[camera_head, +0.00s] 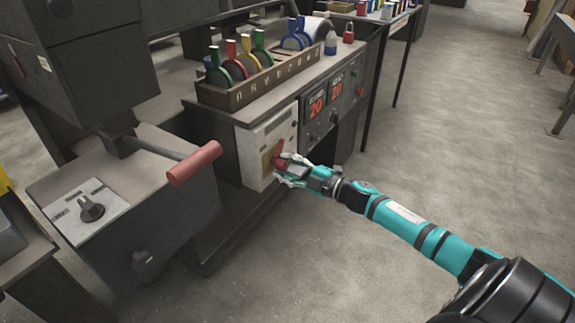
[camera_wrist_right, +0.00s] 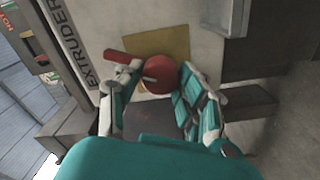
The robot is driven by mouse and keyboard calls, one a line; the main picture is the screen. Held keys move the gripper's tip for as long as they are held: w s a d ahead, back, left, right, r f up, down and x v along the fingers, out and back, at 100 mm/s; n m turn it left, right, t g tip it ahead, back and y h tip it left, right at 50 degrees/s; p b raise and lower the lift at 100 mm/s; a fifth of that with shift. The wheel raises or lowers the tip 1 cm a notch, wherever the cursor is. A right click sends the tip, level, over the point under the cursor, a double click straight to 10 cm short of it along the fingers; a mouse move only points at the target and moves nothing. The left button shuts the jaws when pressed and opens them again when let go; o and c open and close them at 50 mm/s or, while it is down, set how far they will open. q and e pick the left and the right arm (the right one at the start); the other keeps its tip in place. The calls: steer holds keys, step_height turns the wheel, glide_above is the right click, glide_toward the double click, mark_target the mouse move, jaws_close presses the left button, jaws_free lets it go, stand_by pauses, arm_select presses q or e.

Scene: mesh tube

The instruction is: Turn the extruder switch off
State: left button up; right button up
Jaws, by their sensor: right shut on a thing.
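The extruder switch is a red rotary handle (camera_head: 279,156) on a yellow plate, on the front of a pale control box (camera_head: 250,165). In the right wrist view, the red handle (camera_wrist_right: 158,72) has a round hub and an arm pointing left, in front of the yellow plate (camera_wrist_right: 163,42). The word EXTRUDER is on a label (camera_wrist_right: 75,45) beside it. My right gripper (camera_head: 288,170) is at the switch, its fingers shut around the red hub. It also shows in the right wrist view (camera_wrist_right: 160,85). My left gripper is not in view.
A rack (camera_head: 255,85) of coloured rings stands on the bench above the box. A dark panel with red "20" displays (camera_head: 316,104) is to the right. A lever with a red grip (camera_head: 195,163) juts out at left.

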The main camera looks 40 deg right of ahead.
steer(key=n, duration=0.2)
steer(key=shift+n, duration=0.9)
steer(key=shift+f+n, duration=0.1)
steer(key=shift+n, duration=0.8)
steer(key=o, duration=1.2)
steer(key=shift+c, duration=0.2)
steer(key=v, duration=1.2)
steer(key=shift+a, duration=0.1)
